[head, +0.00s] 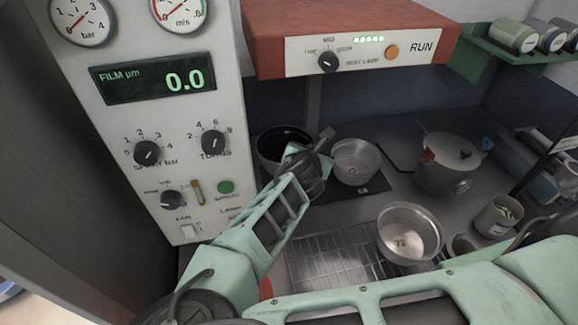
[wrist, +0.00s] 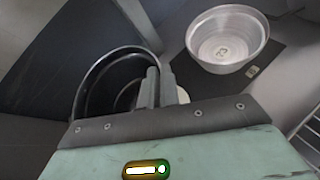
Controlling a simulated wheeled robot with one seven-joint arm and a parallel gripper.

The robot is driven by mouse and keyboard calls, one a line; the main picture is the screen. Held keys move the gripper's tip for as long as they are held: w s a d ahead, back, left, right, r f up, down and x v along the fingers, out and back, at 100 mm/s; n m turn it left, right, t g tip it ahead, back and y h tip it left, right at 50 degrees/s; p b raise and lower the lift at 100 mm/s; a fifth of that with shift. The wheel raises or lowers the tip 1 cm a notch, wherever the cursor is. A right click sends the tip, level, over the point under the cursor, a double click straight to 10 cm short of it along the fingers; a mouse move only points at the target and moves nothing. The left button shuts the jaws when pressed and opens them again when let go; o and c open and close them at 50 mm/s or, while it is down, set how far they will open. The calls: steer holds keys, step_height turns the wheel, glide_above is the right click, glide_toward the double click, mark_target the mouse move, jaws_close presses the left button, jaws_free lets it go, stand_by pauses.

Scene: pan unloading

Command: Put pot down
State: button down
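A black pot (head: 284,140) is at the back left of the counter, under the red heat-lamp housing. It also shows in the wrist view (wrist: 92,92), left of the fingers. My gripper (head: 308,150) is at the pot's right side. In the wrist view its two fingers (wrist: 160,88) are close together at the pot's near right rim and look shut on it. My arm and gripper hide part of the pot. I cannot tell whether its base touches the surface below.
A metal pan (head: 355,160) stands right of my gripper on a dark mat (head: 372,188). Another metal pot (head: 409,236) is on a wire rack (head: 330,262). A lidded pot (head: 447,170) and a grey cup (head: 498,217) stand farther right. The control panel (head: 165,120) rises at left; the lamp housing (head: 345,45) overhangs.

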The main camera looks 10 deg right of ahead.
steer(key=shift+w, duration=0.35)
step_height(320, 180, down, 10)
steer(key=p, duration=0.4)
steer(key=c, duration=1.6)
jaws_free()
steer(key=shift+r, duration=0.1)
